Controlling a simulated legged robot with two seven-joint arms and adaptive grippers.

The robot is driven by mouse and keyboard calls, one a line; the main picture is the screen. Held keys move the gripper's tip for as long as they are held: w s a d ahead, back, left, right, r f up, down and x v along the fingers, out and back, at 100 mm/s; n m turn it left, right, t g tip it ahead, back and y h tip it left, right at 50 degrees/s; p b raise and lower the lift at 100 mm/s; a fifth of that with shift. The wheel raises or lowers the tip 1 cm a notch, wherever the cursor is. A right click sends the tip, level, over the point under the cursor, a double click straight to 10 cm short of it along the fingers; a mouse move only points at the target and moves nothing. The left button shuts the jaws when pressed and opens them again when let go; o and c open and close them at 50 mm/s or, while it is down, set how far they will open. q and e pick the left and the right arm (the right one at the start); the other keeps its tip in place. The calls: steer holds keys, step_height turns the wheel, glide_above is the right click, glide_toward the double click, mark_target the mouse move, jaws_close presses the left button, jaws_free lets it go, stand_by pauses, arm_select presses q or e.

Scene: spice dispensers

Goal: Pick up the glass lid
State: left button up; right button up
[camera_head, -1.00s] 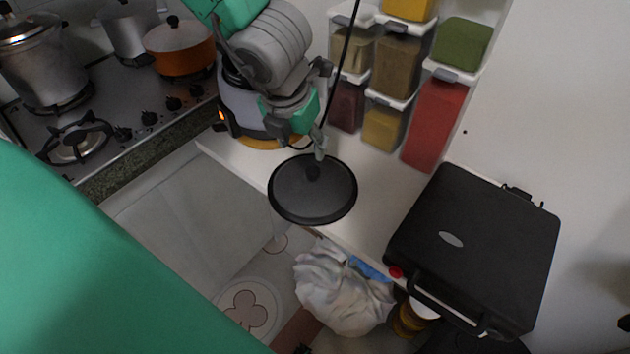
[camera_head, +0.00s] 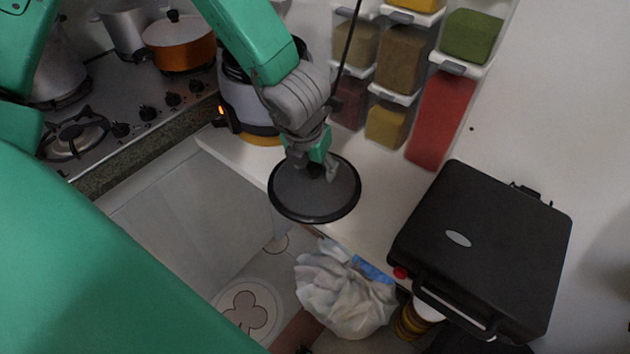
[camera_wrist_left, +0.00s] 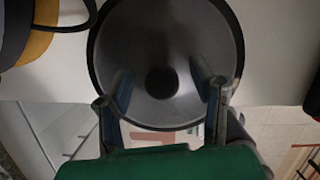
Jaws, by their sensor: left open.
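The glass lid (camera_head: 301,199) is a round, dark grey disc with a black rim and a dark knob at its middle. It lies on the white counter and sticks out past the counter's front edge. My left gripper (camera_head: 318,172) is over the lid, with its fingers around the knob's area. In the left wrist view the lid (camera_wrist_left: 205,45) fills the middle, and the dark knob (camera_wrist_left: 162,83) lies between the two open fingers of my left gripper (camera_wrist_left: 166,90). I cannot tell if the fingers touch the knob. My right gripper is not in view.
A black case-like appliance (camera_head: 490,245) stands to the right on the counter. Spice dispensers (camera_head: 403,60) are stacked behind. A rice-cooker-like appliance (camera_head: 245,105) stands behind the lid. A stove with pots (camera_head: 180,44) is at left. A plastic bag (camera_head: 340,295) is below the counter edge.

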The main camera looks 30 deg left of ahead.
arm_select(q)
steer(key=shift+c, duration=0.4)
jaws_close()
steer(key=shift+d+r, duration=0.1)
